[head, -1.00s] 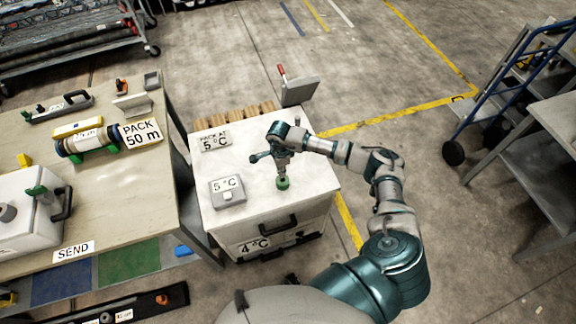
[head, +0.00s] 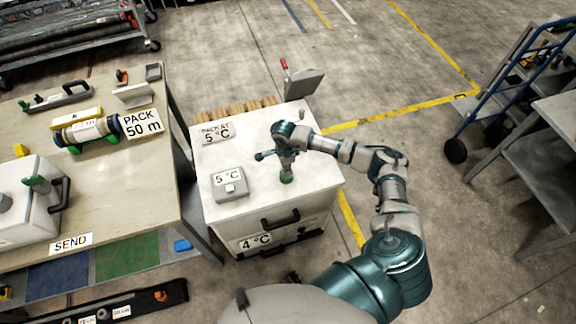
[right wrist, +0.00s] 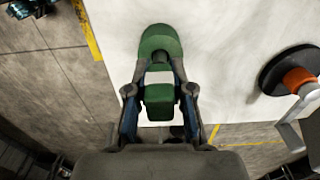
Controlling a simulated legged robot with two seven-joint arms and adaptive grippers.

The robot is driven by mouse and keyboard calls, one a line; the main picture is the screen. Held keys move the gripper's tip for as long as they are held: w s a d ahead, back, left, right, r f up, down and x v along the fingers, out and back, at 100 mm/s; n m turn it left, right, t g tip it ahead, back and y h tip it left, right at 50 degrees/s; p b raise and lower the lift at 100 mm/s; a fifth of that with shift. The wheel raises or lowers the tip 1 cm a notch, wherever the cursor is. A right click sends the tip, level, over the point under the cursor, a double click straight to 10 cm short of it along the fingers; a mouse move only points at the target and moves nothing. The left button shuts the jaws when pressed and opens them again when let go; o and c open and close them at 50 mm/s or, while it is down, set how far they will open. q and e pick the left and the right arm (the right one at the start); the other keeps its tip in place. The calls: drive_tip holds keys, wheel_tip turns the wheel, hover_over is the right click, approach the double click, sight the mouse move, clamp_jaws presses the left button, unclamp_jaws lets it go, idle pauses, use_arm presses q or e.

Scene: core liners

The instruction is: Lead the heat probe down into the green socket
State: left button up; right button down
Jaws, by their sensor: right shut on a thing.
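The green socket (head: 286,179) stands on the white top of the cold chest, near its right front. My right gripper (head: 287,163) points down just above it. In the right wrist view my right gripper (right wrist: 159,100) is shut on a green block, which I take to be the heat probe's grip (right wrist: 159,96). A rounded green piece, apparently the socket (right wrist: 160,40), shows beyond the fingers, with a dark round part at its near edge. Whether the probe's tip is inside the socket is hidden. My left gripper is out of view.
A grey 5 °C box (head: 230,185) sits left of the socket on the chest top (head: 235,150). A grey plate with a red-handled lever (head: 300,84) stands at the back. The workbench (head: 105,185) is to the left. A black disc with an orange part (right wrist: 290,80) shows at right.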

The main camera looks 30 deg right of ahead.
drive_tip(key=shift+a, duration=0.45)
drive_tip(key=shift+d, duration=0.3)
drive_tip(key=c, duration=1)
unclamp_jaws()
drive_tip(key=shift+w+d+f, duration=0.1)
drive_tip(key=shift+d+f, duration=0.1)
drive_tip(key=shift+d, duration=0.25)
drive_tip(key=shift+o, duration=0.2)
drive_tip(key=shift+a+r, duration=0.25)
drive_tip(key=shift+a, duration=0.05)
drive_tip(key=shift+r, duration=0.4)
drive_tip(key=r, duration=0.6)
drive_tip(key=d+r, duration=0.1)
drive_tip(key=r, duration=0.2)
drive_tip(key=shift+r, duration=0.2)
drive_tip(key=shift+a+r, duration=0.15)
drive_tip(key=shift+r, duration=0.45)
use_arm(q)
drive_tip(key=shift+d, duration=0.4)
use_arm(e)
drive_tip(key=shift+a+r, duration=0.1)
drive_tip(key=shift+a, duration=0.15)
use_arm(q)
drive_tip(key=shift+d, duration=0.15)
use_arm(e)
drive_tip(key=shift+d, duration=0.15)
